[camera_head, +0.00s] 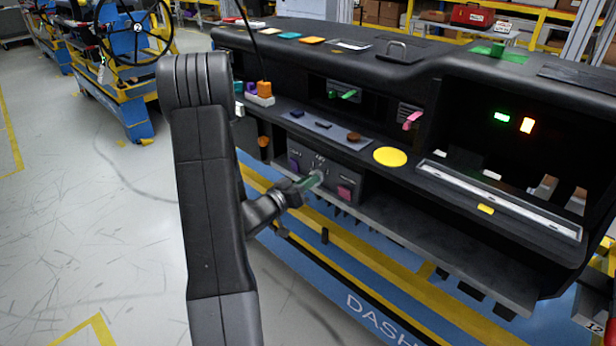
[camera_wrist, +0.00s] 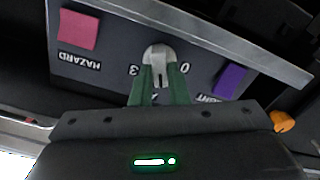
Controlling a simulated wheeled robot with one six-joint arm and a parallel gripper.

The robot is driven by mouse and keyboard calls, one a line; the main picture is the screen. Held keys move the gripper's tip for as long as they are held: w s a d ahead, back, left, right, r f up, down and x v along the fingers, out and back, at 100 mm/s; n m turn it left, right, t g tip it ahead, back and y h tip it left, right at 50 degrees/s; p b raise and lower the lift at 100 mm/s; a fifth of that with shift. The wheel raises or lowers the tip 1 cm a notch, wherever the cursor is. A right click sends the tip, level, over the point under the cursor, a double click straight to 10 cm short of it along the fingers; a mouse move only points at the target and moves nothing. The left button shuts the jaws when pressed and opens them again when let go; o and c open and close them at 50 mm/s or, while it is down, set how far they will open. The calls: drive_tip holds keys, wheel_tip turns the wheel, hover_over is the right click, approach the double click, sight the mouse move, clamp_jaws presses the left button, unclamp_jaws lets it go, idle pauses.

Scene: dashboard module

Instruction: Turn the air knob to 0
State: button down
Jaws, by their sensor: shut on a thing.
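The air knob (camera_wrist: 158,56) is a light grey round knob on the dark lower panel of the dashboard module. In the wrist view the picture is upside down, with a "0" and a "3" printed on either side of the knob. My gripper (camera_wrist: 159,80) has its two green fingers closed around the knob's sides. In the head view my gripper (camera_head: 311,180) reaches the panel from the front left, and the knob is mostly hidden there. The knob's exact pointing direction is hard to read.
A pink HAZARD button (camera_wrist: 77,31) and a purple LIGHT button (camera_wrist: 231,80) flank the knob. A shelf with a yellow disc (camera_head: 390,157) juts out above the panel. A grey ledge (camera_head: 440,240) runs below. Open floor (camera_head: 90,230) lies to the left.

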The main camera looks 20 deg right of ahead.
drive_tip(key=n+p, duration=0.3)
drive_tip(key=n, duration=0.3)
drive_tip(key=n+p, duration=0.3)
drive_tip(key=n, duration=0.3)
drive_tip(key=shift+w+a+f+n+p, duration=0.1)
drive_tip(key=shift+f+n+p, duration=0.1)
drive_tip(key=shift+n+p, duration=0.2)
idle(0.3)
drive_tip(key=c, duration=1.4)
unclamp_jaws()
drive_tip(key=b+v, duration=0.1)
drive_tip(key=v, duration=1.3)
drive_tip(key=shift+b, duration=0.35)
drive_tip(key=shift+d, duration=0.25)
